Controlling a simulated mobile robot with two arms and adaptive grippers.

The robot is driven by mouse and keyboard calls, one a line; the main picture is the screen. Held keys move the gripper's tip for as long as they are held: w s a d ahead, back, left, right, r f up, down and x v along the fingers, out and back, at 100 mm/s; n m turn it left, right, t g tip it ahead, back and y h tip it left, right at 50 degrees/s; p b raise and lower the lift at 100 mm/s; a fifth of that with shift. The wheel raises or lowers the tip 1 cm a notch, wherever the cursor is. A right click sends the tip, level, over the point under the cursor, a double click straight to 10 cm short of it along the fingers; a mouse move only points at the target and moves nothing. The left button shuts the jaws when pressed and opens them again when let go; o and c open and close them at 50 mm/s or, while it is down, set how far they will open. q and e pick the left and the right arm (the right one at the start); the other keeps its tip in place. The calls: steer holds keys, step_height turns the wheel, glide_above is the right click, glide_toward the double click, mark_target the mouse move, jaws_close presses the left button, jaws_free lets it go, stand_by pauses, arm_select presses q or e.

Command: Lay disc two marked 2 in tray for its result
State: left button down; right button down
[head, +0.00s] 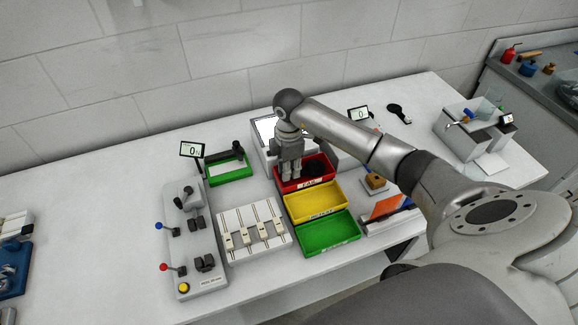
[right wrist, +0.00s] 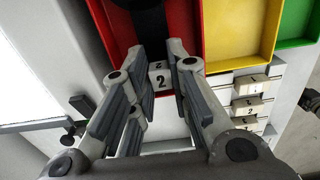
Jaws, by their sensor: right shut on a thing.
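My right gripper (head: 291,176) points down at the left end of the red tray (head: 329,175), whose front label appears to read FAIL. In the right wrist view my right gripper (right wrist: 161,88) is shut on a small white block marked 2 (right wrist: 161,79), the marked part of disc two. A dark round shape (head: 314,168) shows inside the red tray, just right of the fingers. I cannot tell whether it joins the marked block or rests on the tray floor. The red tray also borders the block in the right wrist view (right wrist: 215,25). My left gripper is out of view.
A yellow tray (head: 316,203) and a green tray (head: 328,235) stand in front of the red one. A white slotted rack (head: 252,232) and a grey lever panel (head: 199,240) are to the left. A white-topped device stands behind the red tray.

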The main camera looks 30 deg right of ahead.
steer(key=shift+f+b, duration=0.35)
steer(key=shift+f, duration=0.25)
steer(key=c, duration=1.4)
jaws_free()
steer(key=shift+o, duration=0.2)
steer(key=shift+r+p, duration=0.35)
steer(key=shift+r, duration=0.15)
step_height(320, 180, up, 12)
steer(key=b, duration=0.3)
steer(key=shift+r+b, duration=0.15)
steer(key=shift+b, duration=0.25)
